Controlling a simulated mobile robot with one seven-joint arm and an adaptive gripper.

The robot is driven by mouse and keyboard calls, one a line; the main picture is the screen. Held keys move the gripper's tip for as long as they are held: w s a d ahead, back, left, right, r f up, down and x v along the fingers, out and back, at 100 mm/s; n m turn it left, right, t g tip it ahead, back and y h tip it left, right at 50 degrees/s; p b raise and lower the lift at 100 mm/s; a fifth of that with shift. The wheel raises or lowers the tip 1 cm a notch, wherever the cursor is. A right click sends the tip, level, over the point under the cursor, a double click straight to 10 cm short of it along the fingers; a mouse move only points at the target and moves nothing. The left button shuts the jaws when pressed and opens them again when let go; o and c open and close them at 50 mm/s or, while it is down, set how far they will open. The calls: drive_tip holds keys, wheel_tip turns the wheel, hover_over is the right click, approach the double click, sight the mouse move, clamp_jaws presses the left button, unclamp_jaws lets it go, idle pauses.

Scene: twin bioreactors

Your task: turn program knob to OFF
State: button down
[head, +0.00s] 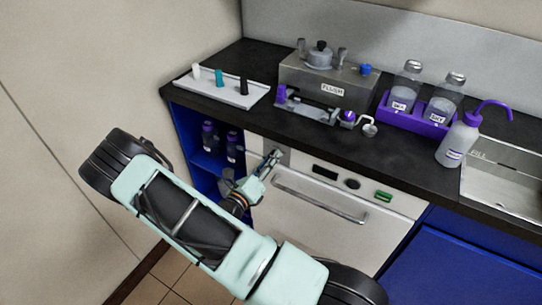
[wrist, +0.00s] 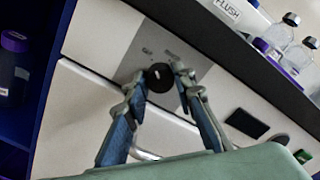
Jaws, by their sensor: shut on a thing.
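The program knob (wrist: 160,77) is round and black with a small white mark, on a grey plate (wrist: 150,48) with small blurred lettering. My gripper (wrist: 161,80) has one finger on each side of the knob and is shut on it. In the head view, my gripper (head: 272,160) reaches the upper left of the white appliance front (head: 320,220). There the knob is hidden by the fingers. I cannot read which label the white mark points to.
A bar handle (head: 318,200) runs across the front below the gripper. A dark display (head: 325,172), another black knob (head: 352,184) and a green switch (head: 383,196) sit to the right. The black counter (head: 400,155) overhangs above. An open blue shelf (head: 195,145) with bottles is at left.

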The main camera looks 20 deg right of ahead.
drive_tip(key=shift+n+p, duration=0.35)
drive_tip(key=shift+n, duration=0.55)
drive_tip(key=c, duration=1.6)
unclamp_jaws()
drive_tip(key=v, duration=1.2)
